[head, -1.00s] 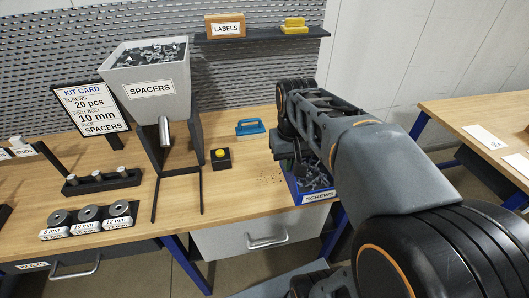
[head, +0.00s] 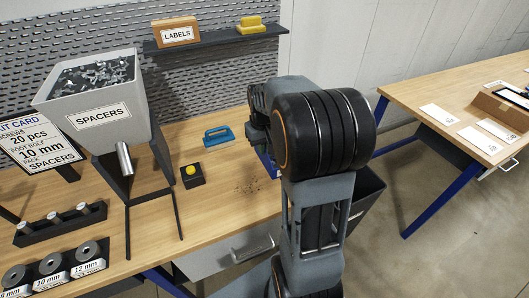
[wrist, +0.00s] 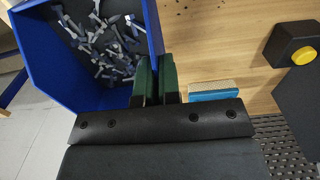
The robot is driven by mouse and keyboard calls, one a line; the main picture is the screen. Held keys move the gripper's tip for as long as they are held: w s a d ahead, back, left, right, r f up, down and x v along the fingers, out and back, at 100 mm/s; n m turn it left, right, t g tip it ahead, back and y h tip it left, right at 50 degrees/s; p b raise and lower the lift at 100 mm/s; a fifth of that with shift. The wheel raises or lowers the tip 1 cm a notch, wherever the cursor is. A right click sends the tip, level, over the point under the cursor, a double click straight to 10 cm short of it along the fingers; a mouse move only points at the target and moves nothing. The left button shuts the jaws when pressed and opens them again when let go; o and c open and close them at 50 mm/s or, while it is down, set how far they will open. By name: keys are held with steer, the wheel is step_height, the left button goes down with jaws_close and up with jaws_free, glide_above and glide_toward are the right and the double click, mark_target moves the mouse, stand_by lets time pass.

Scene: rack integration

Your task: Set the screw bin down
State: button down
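The screw bin (wrist: 40,58) is blue and open-topped, with many grey screws (wrist: 105,45) inside, in the wrist view. In the head view only a sliver of its blue wall (head: 267,163) shows behind my arm. My gripper (wrist: 156,78) has green finger pads close together on both sides of the bin's right wall, gripping it. In the head view my arm hides the fingers. The bin's underside is hidden, so I cannot tell whether it touches the bench.
Small dark bits (head: 250,187) lie on the wooden bench (head: 215,215). Another table (head: 430,95) is at right, with floor between.

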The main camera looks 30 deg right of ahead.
steer(key=shift+w+d+f, duration=0.4)
steer(key=shift+f, duration=0.2)
steer(key=shift+w+d+f, duration=0.35)
steer(key=shift+f, duration=0.25)
steer(key=shift+w+f+p, duration=0.1)
steer(key=shift+f+p, duration=0.2)
steer(key=shift+f, duration=1.35)
steer(key=shift+f, duration=0.2)
steer(key=c, duration=1.3)
jaws_free()
step_height(320, 180, up, 11)
steer(key=shift+s+a+r+n+t+b, duration=0.2)
steer(key=shift+s+a+t, duration=0.55)
steer(key=shift+s+a, duration=1.7)
steer(key=shift+s+a+r+n+t, duration=0.15)
steer(key=shift+s+a+n+t, duration=0.4)
steer(key=shift+s+a, duration=1.85)
steer(key=shift+s+a+r+n+t+b, duration=0.15)
steer(key=shift+s+a+t, duration=0.75)
steer(key=shift+s+a, duration=1.5)
steer(key=shift+w+a, duration=0.15)
steer(key=shift+w, duration=0.05)
